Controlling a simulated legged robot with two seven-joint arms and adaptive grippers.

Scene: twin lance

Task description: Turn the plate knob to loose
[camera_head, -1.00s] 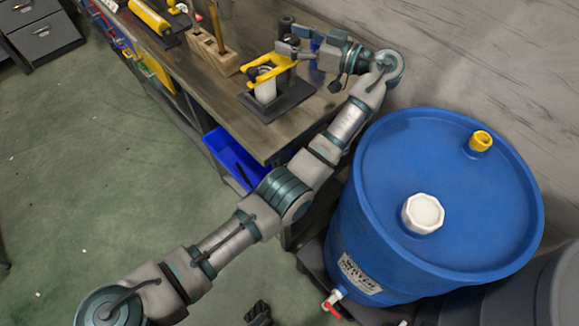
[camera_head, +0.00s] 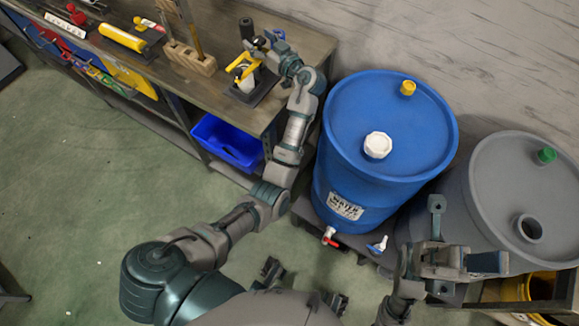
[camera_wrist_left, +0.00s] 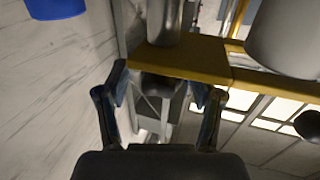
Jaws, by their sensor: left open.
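A dark plate (camera_head: 246,95) lies on the workbench and carries a yellow bar-like fixture (camera_head: 243,66) and a pale cylinder. My left gripper (camera_head: 265,45) is at the back of this fixture. In the left wrist view its fingers (camera_wrist_left: 162,88) are spread, with a dark rounded part, possibly the knob (camera_wrist_left: 160,83), between them under the yellow bar (camera_wrist_left: 185,62). I cannot tell whether the fingers touch it. The knob cannot be made out in the head view. My right gripper (camera_head: 462,232) is open and empty, in front of the grey barrel.
A blue barrel (camera_head: 385,110) with a white cap stands right of the bench. A grey barrel (camera_head: 530,190) is at far right. A wooden block (camera_head: 190,58) with upright handles is left of the plate. A blue bin (camera_head: 228,142) sits under the bench.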

